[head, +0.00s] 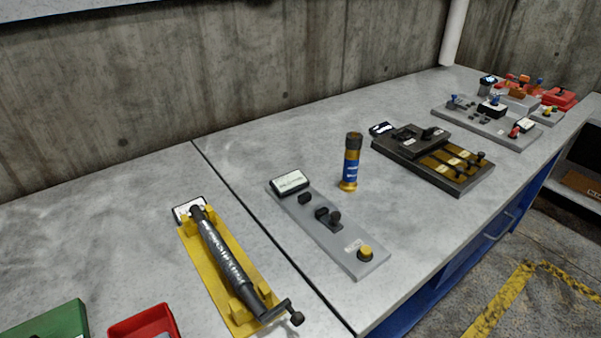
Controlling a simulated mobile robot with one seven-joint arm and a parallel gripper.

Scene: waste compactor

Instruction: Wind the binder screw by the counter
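A long dark cylinder (225,255) with pale lettering lies in a yellow cradle (193,252) on the bench; it looks like the binder screw. A black crank handle (290,314) sticks out of its near end. A small box with a white face (189,207) stands at the far end of the cradle, perhaps the counter; no reading on it can be made out. My gripper is not in view.
A grey panel (345,240) with a display, black knobs and a yellow button lies right of the cradle. A blue and gold cylinder (351,163) stands upright behind it. A red bin (125,328) and a green box (72,318) sit at the lower left. Dark slider unit (475,180) farther right.

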